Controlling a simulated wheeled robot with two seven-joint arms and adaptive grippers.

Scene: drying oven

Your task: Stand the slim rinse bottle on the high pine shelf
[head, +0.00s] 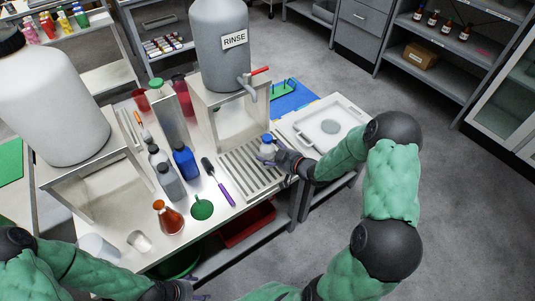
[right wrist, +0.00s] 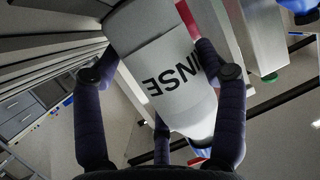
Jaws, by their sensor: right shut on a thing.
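The slim rinse bottle (head: 267,150) is white with a blue cap and is at the right end of the bench in the head view. In the right wrist view the white bottle (right wrist: 165,65) fills the middle, with its RINSE label upside down. My right gripper (head: 278,157) is shut on the bottle, with dark fingers on both sides of it. I cannot tell whether the bottle's base touches the draining grid (head: 243,173). My left gripper (head: 180,291) is at the bottom edge, mostly cut off, and its jaws are unclear. I cannot make out a pine shelf in these views.
A big grey RINSE container (head: 218,55) with a red-handled tap stands on a stand (head: 231,95) behind the bottle. A white tray (head: 342,112) lies to the right. Grey floor is clear at right.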

